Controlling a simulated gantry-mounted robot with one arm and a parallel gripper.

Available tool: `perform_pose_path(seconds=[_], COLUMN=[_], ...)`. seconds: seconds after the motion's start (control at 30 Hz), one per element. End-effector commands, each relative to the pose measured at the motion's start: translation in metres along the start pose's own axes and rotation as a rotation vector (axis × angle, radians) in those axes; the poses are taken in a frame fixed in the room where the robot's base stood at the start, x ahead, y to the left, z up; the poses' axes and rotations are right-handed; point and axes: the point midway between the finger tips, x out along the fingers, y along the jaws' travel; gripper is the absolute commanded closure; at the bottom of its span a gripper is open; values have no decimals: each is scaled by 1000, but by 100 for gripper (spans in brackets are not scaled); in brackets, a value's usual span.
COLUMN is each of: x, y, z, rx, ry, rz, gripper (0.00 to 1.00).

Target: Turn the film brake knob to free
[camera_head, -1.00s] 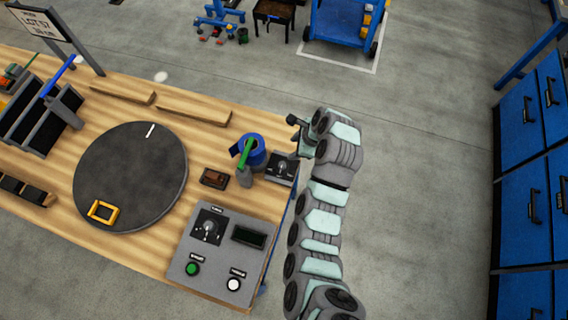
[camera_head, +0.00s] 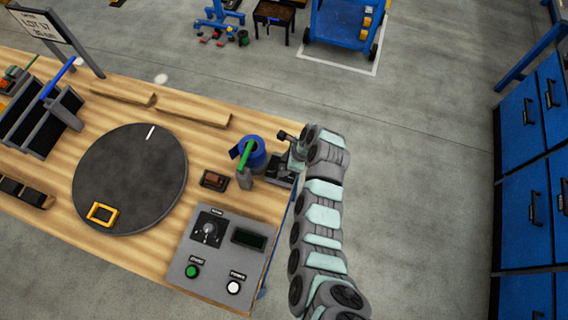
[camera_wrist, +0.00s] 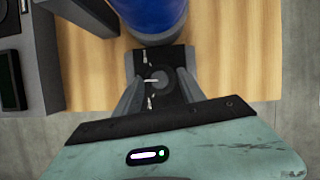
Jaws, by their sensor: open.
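The film brake knob (camera_wrist: 161,79) is a dark round knob on a black plate (camera_wrist: 158,57) in the wrist view. A white line at the knob points left, between small white markings that I cannot read. My gripper (camera_wrist: 158,88) is open, with one finger on each side of the knob in that view. I cannot tell whether the fingers touch it. In the head view my gripper (camera_head: 283,173) is over the small brake box at the table's right edge and hides most of it, including the knob.
A blue film roll (camera_head: 252,154) with a green handle stands just left of my gripper. A grey control panel (camera_head: 205,263) with a dial and buttons lies nearer the front. A dark turntable (camera_head: 130,185) is further left. Open floor lies to the right.

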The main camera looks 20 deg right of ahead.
Motion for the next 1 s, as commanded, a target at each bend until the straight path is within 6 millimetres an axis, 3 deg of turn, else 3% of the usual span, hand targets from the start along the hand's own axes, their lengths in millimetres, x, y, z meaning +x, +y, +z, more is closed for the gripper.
perform_pose_path(seconds=[0.4,1.0], x=[6,6], y=[1,1], z=[0,0], rx=[0,0], ry=[0,0], rz=[1,1], gripper=[53,100])
